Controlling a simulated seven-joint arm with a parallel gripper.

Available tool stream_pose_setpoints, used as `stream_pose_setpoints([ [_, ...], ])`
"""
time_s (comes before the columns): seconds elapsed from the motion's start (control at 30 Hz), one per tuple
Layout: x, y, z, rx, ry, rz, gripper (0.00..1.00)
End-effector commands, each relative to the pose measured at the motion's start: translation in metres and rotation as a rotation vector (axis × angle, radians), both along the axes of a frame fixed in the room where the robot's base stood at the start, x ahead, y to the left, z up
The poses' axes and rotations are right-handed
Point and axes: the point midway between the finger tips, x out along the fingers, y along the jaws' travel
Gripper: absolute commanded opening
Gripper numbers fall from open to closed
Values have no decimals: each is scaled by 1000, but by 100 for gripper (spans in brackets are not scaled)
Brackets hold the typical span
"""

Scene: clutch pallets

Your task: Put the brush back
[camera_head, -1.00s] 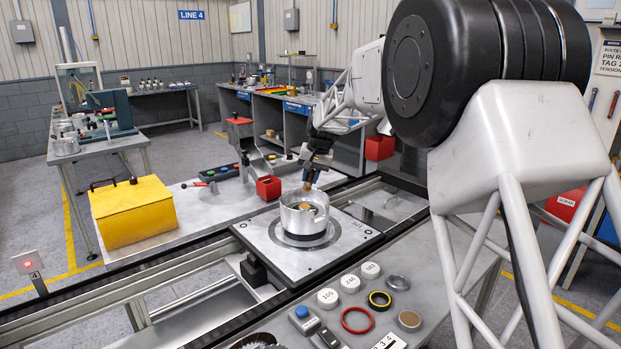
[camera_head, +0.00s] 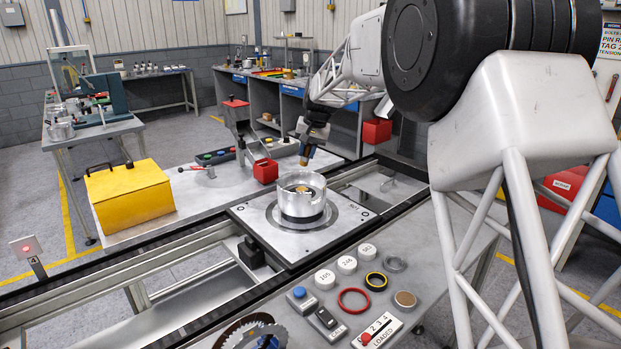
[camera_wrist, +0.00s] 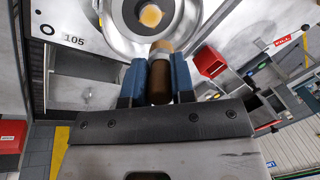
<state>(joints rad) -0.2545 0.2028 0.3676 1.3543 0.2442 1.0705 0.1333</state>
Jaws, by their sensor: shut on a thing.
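My gripper (camera_head: 308,150) is shut on a short brown cylinder with a tan end, which looks like the brush (camera_head: 303,161). In the wrist view the brush (camera_wrist: 160,82) sits between my two blue fingers (camera_wrist: 159,78), its tan end pointing away from the wrist. The brush is in the air above a round silver housing (camera_head: 301,202), clear of its rim. The housing stands on a square metal pallet (camera_head: 258,228) marked 105 in the wrist view.
A small open red box (camera_head: 265,172) stands just left of the housing, on the far bench (camera_head: 215,195); it also shows in the wrist view (camera_wrist: 210,62). A yellow case (camera_head: 130,192) is farther left. Rings, white pucks and switches cover the near bench (camera_head: 420,270).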

Motion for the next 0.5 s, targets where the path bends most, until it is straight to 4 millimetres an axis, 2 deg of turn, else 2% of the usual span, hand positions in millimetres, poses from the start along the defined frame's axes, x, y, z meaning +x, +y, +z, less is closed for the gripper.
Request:
stream_pose_setpoints([
  [0.27, -1, -2, 0, -1, 0, 0, 0],
  [0.5, -15, -21, -5, -16, 8, -5, 0],
])
